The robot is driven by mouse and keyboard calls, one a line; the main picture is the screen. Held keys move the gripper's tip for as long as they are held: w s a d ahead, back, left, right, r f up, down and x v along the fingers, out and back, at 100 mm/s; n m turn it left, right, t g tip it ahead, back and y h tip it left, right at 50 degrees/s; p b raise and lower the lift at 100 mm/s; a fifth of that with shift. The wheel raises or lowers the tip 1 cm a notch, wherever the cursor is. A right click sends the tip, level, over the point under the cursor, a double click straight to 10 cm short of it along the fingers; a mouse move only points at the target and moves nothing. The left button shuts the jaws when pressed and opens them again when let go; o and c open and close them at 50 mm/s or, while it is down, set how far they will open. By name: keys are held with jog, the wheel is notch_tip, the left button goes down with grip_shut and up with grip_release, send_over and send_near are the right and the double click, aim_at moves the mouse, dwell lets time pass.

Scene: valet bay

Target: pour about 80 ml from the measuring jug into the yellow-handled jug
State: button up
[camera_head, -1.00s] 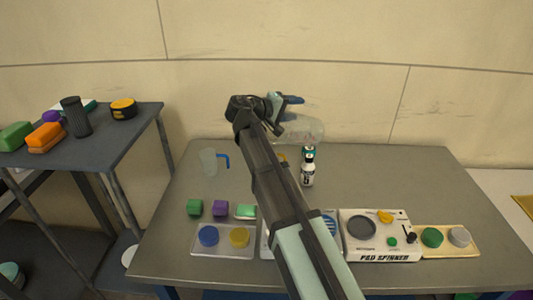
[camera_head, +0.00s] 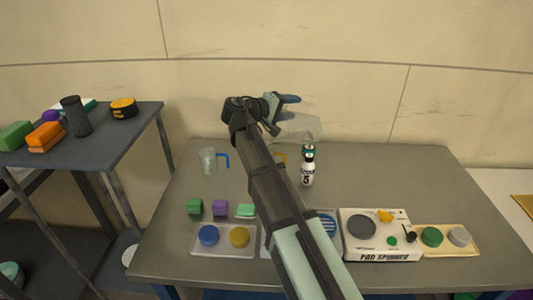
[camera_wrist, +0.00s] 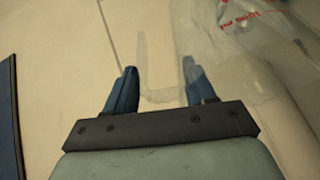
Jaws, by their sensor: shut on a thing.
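My gripper (camera_head: 284,112) is shut on the handle of the clear measuring jug (camera_head: 303,127), which it holds up above the back of the table. The jug looks tipped over to the right, but its exact tilt is hard to read. In the wrist view, its clear wall (camera_wrist: 225,45) with red print lies to the right, and its handle passes between my fingers (camera_wrist: 158,90). The yellow-handled jug stands below it, mostly hidden by my arm; only its yellow handle (camera_head: 282,158) shows clearly. I cannot make out any liquid level or stream.
A blue-handled jug (camera_head: 208,161) stands to the left. A numbered bottle (camera_head: 307,168) stands close right of the yellow handle. Trays with pucks and a pad spinner (camera_head: 381,238) line the front. The table's back right is clear. A side shelf (camera_head: 100,140) is at left.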

aim_at(306, 116)
jog(key=shift+a+r, duration=0.1)
jog(key=shift+a, duration=0.1)
dwell(0.5)
jog(key=shift+d, duration=0.1)
jog(key=d+y, duration=0.1)
jog(key=d+f+g+y, duration=0.1)
jog(key=d, duration=0.1)
jog(key=w+d+f+m, duration=0.1)
jog(key=shift+w+d+f+g+y, duration=0.1)
jog(key=shift+d+g+y, duration=0.2)
jog(key=shift+y, duration=0.1)
jog(key=shift+w+d+f+y, duration=0.1)
jog(key=shift+d+f+y, duration=0.2)
jog(key=shift+d+f, duration=0.1)
jog(key=shift+d+f+g, duration=0.1)
jog(key=shift+g, duration=0.2)
jog(key=shift+w+d+y, duration=0.1)
jog(key=shift+y, duration=0.3)
dwell(0.8)
